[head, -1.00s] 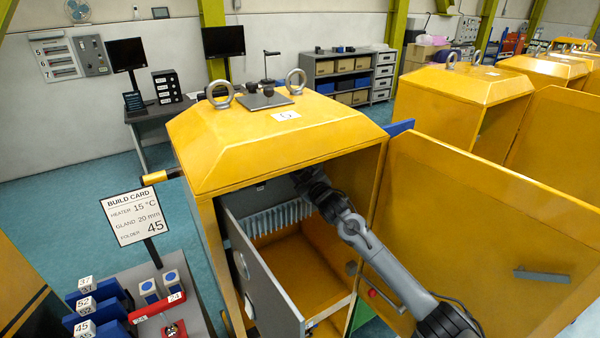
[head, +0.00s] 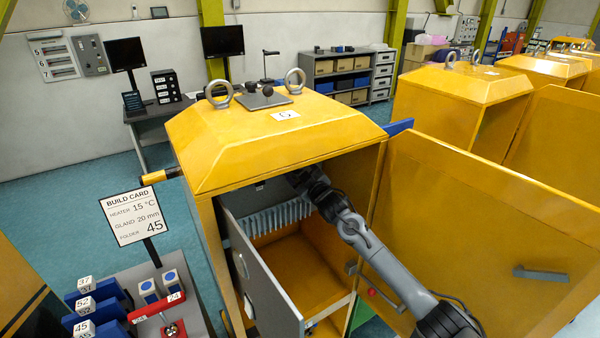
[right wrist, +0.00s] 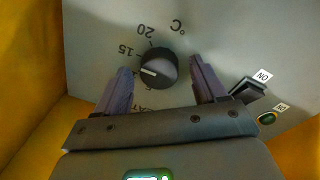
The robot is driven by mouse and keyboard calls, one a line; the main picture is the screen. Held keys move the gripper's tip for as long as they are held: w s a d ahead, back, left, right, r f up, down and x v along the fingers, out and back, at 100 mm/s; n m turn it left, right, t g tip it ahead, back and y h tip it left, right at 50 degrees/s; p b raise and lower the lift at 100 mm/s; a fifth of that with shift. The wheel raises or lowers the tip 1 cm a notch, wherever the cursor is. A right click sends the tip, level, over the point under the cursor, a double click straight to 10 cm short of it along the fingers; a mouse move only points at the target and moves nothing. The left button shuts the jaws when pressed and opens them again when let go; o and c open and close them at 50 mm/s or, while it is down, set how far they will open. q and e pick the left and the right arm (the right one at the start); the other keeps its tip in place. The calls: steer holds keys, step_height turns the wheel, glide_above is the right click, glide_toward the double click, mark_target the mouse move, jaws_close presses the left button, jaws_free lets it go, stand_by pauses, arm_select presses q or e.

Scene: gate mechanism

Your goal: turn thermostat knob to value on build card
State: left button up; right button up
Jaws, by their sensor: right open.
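The thermostat knob (right wrist: 163,64) is a round black dial on a grey panel in the right wrist view. Its white pointer points left, a little below the "15" mark; "20" and "°C" are printed further around the scale, and lower markings are partly hidden. My right gripper (right wrist: 160,66) is open, with one finger on each side of the knob and a visible gap on both sides. In the head view the right arm reaches into the yellow cabinet (head: 270,150), and its gripper is hidden there. The build card (head: 137,217) reads heater 15 °C, gland 20 mm, folder 45. My left gripper is not in view.
A black rocker switch (right wrist: 247,90) and a green button (right wrist: 267,118) sit right of the knob. Yellow cabinet walls flank the panel. The cabinet door (head: 480,240) stands open at right, and a grey inner panel (head: 262,275) swings out at the front.

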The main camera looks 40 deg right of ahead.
steer(key=s+a, duration=0.1)
steer(key=s, duration=0.9)
steer(key=shift+s+a+f+b, duration=0.25)
steer(key=shift+s+a+b, duration=0.05)
steer(key=shift+s, duration=0.05)
